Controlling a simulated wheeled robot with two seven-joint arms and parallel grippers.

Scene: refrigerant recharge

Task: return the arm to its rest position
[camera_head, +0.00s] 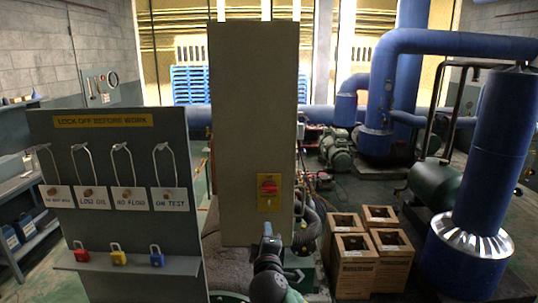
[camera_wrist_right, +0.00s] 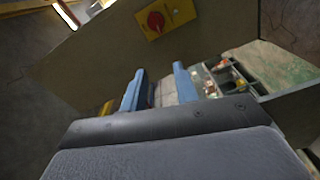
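My right gripper (camera_head: 268,236) is low in the middle of the head view, in front of the tall grey-brown cabinet (camera_head: 252,120). It appears just below the red rotary switch (camera_head: 268,187) on its yellow plate. In the right wrist view the two blue fingers of my right gripper (camera_wrist_right: 160,84) stand apart with nothing seen held between them. The red switch also shows in the right wrist view (camera_wrist_right: 156,22), beyond the fingertips and apart from them. My left gripper is in neither view.
A lockout board (camera_head: 120,130) stands at left, with hasps, tags, and red (camera_head: 80,252), yellow (camera_head: 118,255) and blue (camera_head: 156,257) padlocks on its ledge. Open cardboard boxes (camera_head: 355,268) stand right of the cabinet. Blue pipes (camera_head: 485,160) and machinery fill the right.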

